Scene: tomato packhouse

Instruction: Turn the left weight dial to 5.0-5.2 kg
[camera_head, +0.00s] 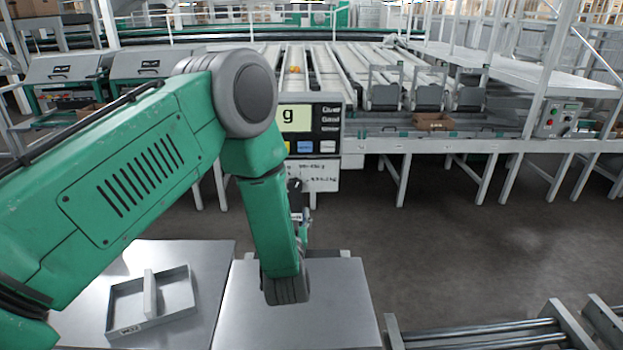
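A scale display with a pale green screen (295,118) stands in the middle, past my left arm. The screen shows "g"; the rest of its reading is hidden behind the arm. A white panel (322,178) with dark handwriting sits below the display. My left arm comes in from the left and bends down in front of this equipment. I cannot make out the left weight dial. My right gripper is out of view.
A steel table (335,300) lies below the arm. A shallow grey metal tray (178,312) with a divider rests on the surface to its left. Metal rollers (480,335) are at the lower right. A long sorting line (480,143) runs behind. Open floor lies at right.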

